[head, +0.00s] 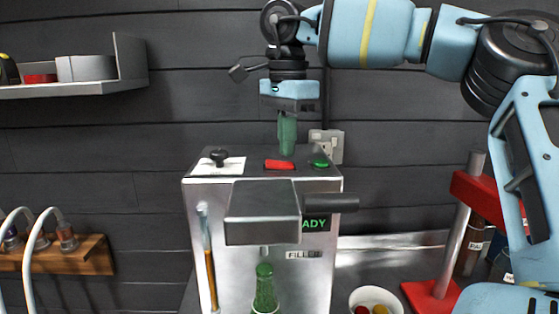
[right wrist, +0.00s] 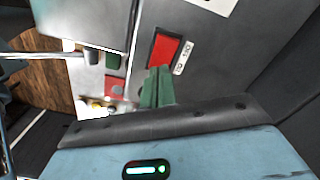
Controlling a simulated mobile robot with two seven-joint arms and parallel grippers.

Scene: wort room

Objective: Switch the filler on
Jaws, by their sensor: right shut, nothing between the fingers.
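The filler (head: 195,245) is a steel box against the dark wall, with a display reading "ADY" where part is hidden. A red rocker switch (head: 279,165) lies on its sloped top, between a black knob (head: 218,157) and a green button (head: 320,163). My right gripper (head: 287,153) points down just above the top, close behind the red switch, its green fingers shut and empty. In the right wrist view the red switch (right wrist: 166,48) with its white label is just beyond the fingertips (right wrist: 160,70). I cannot tell whether they touch. My left gripper is not in view.
A green bottle (head: 265,288) stands under the filler's head (head: 262,212). A black handle (head: 331,203) juts right. A white bowl (head: 375,297) and a red stand (head: 432,293) are at the right. A grey shelf (head: 110,86) and wooden rack (head: 92,256) are left.

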